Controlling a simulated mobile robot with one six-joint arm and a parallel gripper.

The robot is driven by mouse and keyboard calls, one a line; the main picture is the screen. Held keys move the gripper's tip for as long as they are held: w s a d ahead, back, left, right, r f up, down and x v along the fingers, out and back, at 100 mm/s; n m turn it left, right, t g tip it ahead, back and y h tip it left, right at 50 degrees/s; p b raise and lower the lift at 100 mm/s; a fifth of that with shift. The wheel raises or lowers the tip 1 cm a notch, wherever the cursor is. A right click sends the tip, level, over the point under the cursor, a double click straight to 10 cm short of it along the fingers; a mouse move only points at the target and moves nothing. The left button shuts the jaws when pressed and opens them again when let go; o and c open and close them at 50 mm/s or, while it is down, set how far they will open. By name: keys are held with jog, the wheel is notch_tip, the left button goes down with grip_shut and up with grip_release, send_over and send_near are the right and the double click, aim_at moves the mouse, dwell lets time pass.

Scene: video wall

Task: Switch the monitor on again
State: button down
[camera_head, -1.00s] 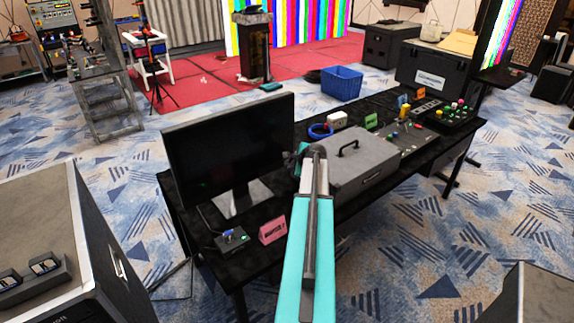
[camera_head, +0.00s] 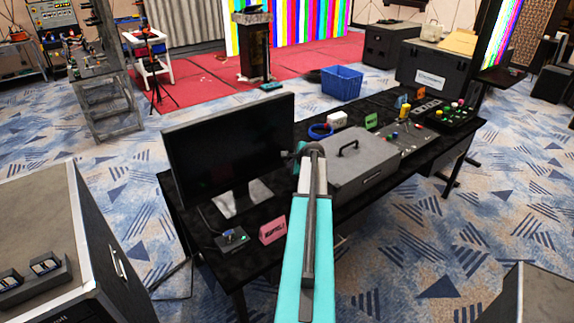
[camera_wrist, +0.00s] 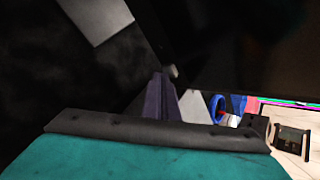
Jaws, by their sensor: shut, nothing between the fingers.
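The monitor (camera_head: 225,150) stands on the black-covered table with a dark screen. In the wrist view its dark body (camera_wrist: 245,40) fills the upper right, and its grey foot (camera_wrist: 95,18) shows at the upper left. A small pale nub (camera_wrist: 173,71) sits at the monitor's lower edge; I cannot tell for sure that it is a button. My gripper (camera_wrist: 161,90) is shut and empty, its tips just below this nub; I cannot tell whether they touch. In the head view my gripper (camera_head: 299,152) is beside the monitor's right edge, partly hidden by my arm.
A small control box (camera_head: 232,239) and a pink sign (camera_head: 272,230) are in front of the monitor. A grey case (camera_head: 355,162) lies close on the right. A blue tape roll (camera_head: 320,131) and a button panel (camera_head: 455,115) are farther along the table.

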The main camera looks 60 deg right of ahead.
jog(key=shift+w, duration=0.2)
dwell(0.4)
jog(key=shift+s, duration=0.15)
jog(key=shift+s+a, duration=0.15)
jog(key=shift+s, duration=0.3)
jog(key=shift+s, duration=0.1)
jog(key=shift+s+a+b, duration=0.1)
jog(key=shift+s+a, duration=0.2)
jog(key=shift+s, duration=0.6)
jog(key=shift+s+a+b, duration=0.15)
jog(key=shift+s+a, duration=0.2)
jog(key=shift+s, duration=0.6)
jog(key=shift+s+a+b, duration=0.1)
jog(key=shift+s+a, duration=0.2)
jog(key=shift+s, duration=0.6)
